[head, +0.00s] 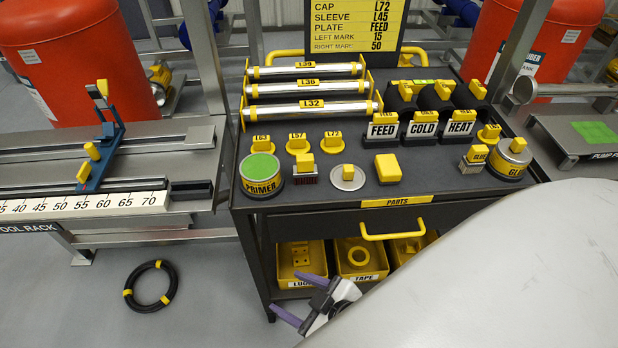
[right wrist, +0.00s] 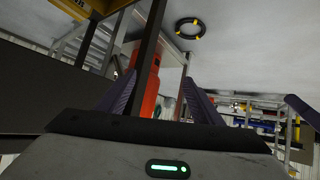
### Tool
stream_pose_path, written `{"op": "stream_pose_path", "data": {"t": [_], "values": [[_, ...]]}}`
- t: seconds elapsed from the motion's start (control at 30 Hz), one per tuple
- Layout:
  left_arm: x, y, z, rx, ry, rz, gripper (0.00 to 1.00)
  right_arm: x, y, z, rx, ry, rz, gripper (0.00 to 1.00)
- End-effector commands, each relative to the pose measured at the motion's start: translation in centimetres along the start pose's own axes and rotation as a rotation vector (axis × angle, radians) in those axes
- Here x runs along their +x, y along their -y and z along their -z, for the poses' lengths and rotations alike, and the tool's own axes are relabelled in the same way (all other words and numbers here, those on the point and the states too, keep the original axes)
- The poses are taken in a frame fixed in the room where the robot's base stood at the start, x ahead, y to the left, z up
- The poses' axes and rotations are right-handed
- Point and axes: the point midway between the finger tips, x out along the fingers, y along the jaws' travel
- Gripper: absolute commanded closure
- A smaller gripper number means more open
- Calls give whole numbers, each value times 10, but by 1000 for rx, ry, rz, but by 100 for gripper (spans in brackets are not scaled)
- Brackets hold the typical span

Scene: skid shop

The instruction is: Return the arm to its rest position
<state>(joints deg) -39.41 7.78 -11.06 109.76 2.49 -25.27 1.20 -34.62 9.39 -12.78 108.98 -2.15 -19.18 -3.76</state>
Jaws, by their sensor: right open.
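My right gripper (head: 286,292) shows low in the head view, in front of the cart's lower shelf. Its two purple fingers are spread apart with nothing between them. My pale right arm fills the lower right of the head view and hides part of the cart. My left gripper is not in view.
The dark parts cart (head: 330,212) carries labelled caps, tubes, plates and tins. Yellow bins (head: 301,262) sit on its lower shelf, close behind the gripper. A black ring (head: 150,286) lies on the floor at left.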

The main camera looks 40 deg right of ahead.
Motion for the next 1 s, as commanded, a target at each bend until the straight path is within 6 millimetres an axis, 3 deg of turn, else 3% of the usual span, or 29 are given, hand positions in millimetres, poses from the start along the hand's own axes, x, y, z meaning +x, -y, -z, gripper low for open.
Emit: {"op": "stream_pose_path", "data": {"t": [0.03, 0.1, 0.2, 1.0], "values": [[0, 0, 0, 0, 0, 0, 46, -9, 6, -23, 82, 65, 8, 40], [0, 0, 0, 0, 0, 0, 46, -16, 11, -43, 160, 125, 14, 40], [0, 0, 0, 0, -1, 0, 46, -22, 15, -56, 209, 165, 17, 40], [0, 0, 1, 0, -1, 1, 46, -22, 15, -56, 211, 168, 18, 40]]}}
